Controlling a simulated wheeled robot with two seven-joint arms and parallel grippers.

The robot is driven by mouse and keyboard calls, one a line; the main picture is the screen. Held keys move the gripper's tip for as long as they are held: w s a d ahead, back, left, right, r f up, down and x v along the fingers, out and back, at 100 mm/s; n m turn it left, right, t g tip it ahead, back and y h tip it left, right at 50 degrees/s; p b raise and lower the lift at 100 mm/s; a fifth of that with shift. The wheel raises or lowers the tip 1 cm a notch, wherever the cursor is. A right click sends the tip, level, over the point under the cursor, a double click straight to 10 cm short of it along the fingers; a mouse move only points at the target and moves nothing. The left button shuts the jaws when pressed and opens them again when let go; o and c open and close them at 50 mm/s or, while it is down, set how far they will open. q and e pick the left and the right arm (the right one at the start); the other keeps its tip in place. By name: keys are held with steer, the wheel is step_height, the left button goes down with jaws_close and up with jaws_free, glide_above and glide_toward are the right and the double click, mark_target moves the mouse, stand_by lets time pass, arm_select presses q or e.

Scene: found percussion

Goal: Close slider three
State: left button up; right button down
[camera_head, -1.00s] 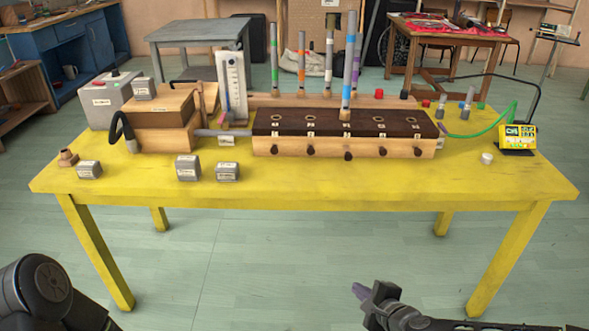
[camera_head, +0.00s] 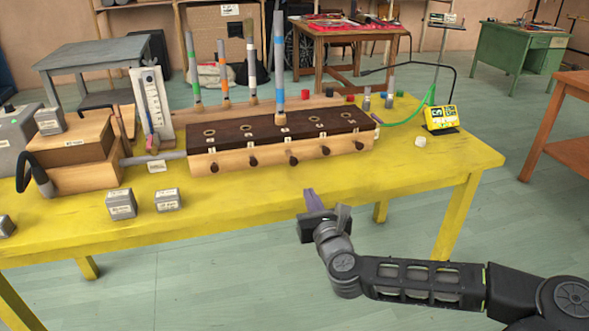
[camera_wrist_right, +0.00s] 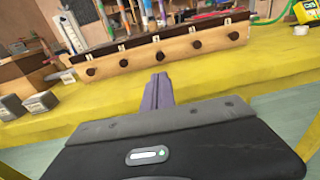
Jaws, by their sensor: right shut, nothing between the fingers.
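The wooden wind chest (camera_head: 225,163) has a dark top (camera_head: 240,135) with several numbered holes and a row of dark round knobs along its front. The middle knob, slider three (camera_head: 294,160), sits slightly lower and further out than its neighbours. It also shows in the right wrist view (camera_wrist_right: 159,56), just above my fingertips in the picture. A blue-banded pipe (camera_head: 279,60) stands upright at the third hole. My right gripper (camera_head: 312,198), with purple fingers, is shut and empty, in front of the chest near the table's front edge, apart from the knob. My left gripper is out of view.
Two small grey weights (camera_head: 122,205) (camera_head: 168,200) lie on the yellow table (camera_head: 235,197) left of my gripper. A yellow meter (camera_head: 440,118) and a white piece (camera_head: 420,142) are at the right. The tabletop before the knobs is clear.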

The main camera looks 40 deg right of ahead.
mark_target(294, 163)
steer(key=b+x, duration=0.2)
steer(key=x, duration=1.2)
steer(key=shift+b, duration=0.4)
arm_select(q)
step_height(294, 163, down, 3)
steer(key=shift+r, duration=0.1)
